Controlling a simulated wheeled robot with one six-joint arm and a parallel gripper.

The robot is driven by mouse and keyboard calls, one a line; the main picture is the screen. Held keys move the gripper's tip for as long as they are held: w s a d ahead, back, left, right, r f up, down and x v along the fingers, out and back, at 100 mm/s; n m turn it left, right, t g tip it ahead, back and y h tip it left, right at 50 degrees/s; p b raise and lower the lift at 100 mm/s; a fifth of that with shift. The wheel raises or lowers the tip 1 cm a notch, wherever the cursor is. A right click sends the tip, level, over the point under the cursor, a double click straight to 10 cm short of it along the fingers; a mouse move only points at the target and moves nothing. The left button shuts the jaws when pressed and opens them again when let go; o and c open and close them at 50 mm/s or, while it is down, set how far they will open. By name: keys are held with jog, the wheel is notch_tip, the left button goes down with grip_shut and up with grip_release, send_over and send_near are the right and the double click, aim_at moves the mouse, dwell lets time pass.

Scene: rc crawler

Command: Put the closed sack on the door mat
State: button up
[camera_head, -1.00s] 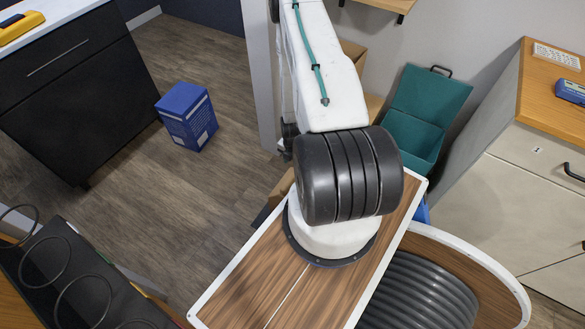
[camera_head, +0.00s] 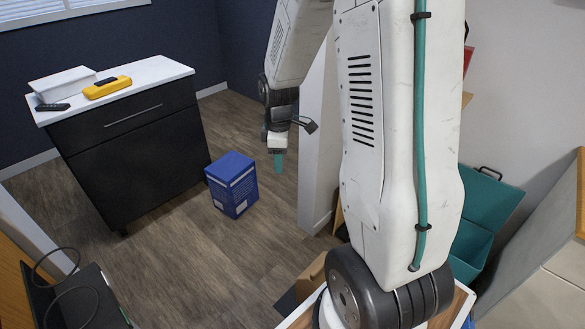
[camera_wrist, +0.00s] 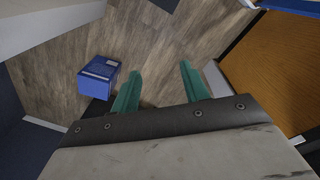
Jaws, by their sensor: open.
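My gripper (camera_head: 278,165) hangs with its teal fingers pointing down, above the wood floor and to the right of the blue box in the head view. In the wrist view my gripper (camera_wrist: 158,85) is open, with nothing between its two fingers. I see no thing that is clearly a closed sack. A blue box-shaped thing with a pale label (camera_head: 232,185) stands on the floor; it also shows in the wrist view (camera_wrist: 98,75), left of the fingers. I see no clear door mat in either view.
A dark cabinet (camera_head: 135,145) with a white top stands at the left, bearing a yellow device (camera_head: 107,87) and a white box (camera_head: 62,84). A teal open bin (camera_head: 472,245) stands at the right. Floor (camera_head: 170,265) is clear in front of the blue box.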

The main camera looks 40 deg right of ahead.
jog(key=s+a+r+m, duration=0.4)
jog(key=s+a+r, duration=0.4)
jog(key=s, duration=0.3)
jog(key=s+a+r+m, duration=0.5)
jog(key=s+a+r, duration=0.3)
jog(key=s+r, duration=0.2)
jog(key=shift+s+r+t, duration=0.3)
jog(key=shift+s+r, duration=0.1)
jog(key=shift+s, duration=0.65)
jog(key=shift+a, duration=0.1)
